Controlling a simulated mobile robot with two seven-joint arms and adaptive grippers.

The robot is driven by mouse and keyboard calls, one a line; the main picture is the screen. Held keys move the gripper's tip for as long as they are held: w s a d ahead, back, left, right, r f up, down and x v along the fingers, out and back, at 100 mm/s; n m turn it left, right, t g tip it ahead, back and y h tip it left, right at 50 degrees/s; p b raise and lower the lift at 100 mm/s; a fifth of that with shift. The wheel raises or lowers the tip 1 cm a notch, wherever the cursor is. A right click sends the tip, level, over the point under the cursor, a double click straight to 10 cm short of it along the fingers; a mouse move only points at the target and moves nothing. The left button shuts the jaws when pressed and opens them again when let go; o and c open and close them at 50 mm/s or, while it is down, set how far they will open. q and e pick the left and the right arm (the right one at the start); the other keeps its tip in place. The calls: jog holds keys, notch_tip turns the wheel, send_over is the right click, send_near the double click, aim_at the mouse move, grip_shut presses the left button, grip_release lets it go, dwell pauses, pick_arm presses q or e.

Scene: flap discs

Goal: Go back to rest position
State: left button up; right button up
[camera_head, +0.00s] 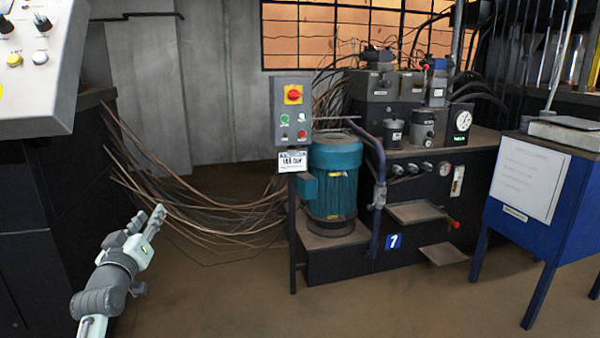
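My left gripper (150,220) shows at the lower left of the head view, at the end of my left arm, which comes up from the bottom edge. Its light grey fingers point up and to the right. A gap seems to show between the fingertips, and nothing is seen between them. It appears in front of the bundle of loose cables and close to the dark cabinet in the picture. My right gripper and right arm are not in view. No flap discs are seen.
A dark cabinet (60,210) with a control panel (35,75) stands at left. Loose cables (220,215) hang behind my gripper. A teal motor (332,180), a control post (292,120) and a hydraulic unit (440,180) stand ahead. A blue stand (520,225) is at right. The front floor (350,305) is clear.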

pick_arm(q)
jog(key=s+d+f+m+g+h, duration=0.15)
jog(key=s+f, duration=0.25)
jog(key=f, duration=0.4)
jog(key=s+d+f+m+g, duration=0.1)
jog(key=s+d+f+g, duration=0.25)
jog(key=f, duration=0.45)
jog(key=s+d+f+m+g, duration=0.1)
jog(key=s+f+m+g, duration=0.1)
jog(key=s+f, duration=0.35)
jog(key=s+d+f+m+g, duration=0.1)
jog(key=s+f+g, duration=0.3)
jog(key=s+f, duration=0.5)
jog(key=s+d+f+m+g, duration=0.1)
jog(key=s+f+g, duration=0.3)
jog(key=s+f, duration=0.5)
jog(key=s+d, duration=0.1)
jog(key=s, duration=0.6)
jog(key=shift+g, duration=0.4)
